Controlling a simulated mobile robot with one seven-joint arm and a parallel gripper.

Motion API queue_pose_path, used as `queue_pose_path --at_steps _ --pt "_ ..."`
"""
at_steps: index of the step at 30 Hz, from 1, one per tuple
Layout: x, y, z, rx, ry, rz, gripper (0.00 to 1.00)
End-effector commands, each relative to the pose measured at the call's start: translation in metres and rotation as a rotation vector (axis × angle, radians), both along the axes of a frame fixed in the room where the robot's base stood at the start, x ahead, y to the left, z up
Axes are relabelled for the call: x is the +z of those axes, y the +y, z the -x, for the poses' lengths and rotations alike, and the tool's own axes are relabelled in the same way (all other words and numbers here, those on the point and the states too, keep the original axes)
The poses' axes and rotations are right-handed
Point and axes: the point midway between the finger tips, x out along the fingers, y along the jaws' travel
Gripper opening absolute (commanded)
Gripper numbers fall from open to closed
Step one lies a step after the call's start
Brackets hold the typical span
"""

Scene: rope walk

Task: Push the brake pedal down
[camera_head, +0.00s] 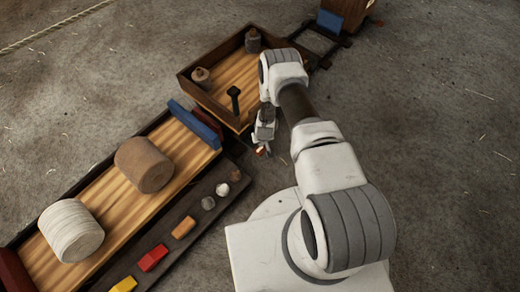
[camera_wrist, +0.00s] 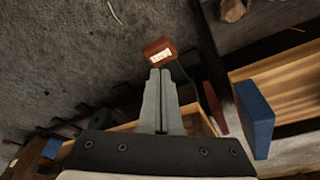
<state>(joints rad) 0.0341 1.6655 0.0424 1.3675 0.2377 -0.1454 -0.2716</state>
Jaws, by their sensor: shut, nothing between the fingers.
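The likely brake pedal (camera_wrist: 158,49) is a small red-brown block with a pale ribbed patch, seen in the wrist view just beyond my fingertips. In the head view only a small orange-red bit (camera_head: 260,152) shows beside the gripper tip; I cannot tell whether it is the pedal. My gripper (camera_wrist: 160,73) is shut and empty, its two grey fingers together and pointing at the pedal's near edge. I cannot tell whether they touch it. In the head view my gripper (camera_head: 265,146) hangs beside the near corner of the wooden cart.
The wooden cart (camera_head: 188,83) holds grey weights and a dark post. A long wooden bed (camera_head: 105,192) carries a brown roll (camera_head: 145,164) and a white roll (camera_head: 71,230), with a blue board (camera_head: 195,124) at its end. Coloured blocks lie along its side ledge. Floor at right is clear.

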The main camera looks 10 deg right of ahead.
Motion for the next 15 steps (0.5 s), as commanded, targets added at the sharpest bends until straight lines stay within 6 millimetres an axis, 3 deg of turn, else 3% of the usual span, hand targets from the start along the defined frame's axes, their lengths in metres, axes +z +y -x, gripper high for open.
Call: queue_pose_path --at_steps 15 --pt "-0.058 0.000 -0.014 0.001 -0.001 0.000 0.00"
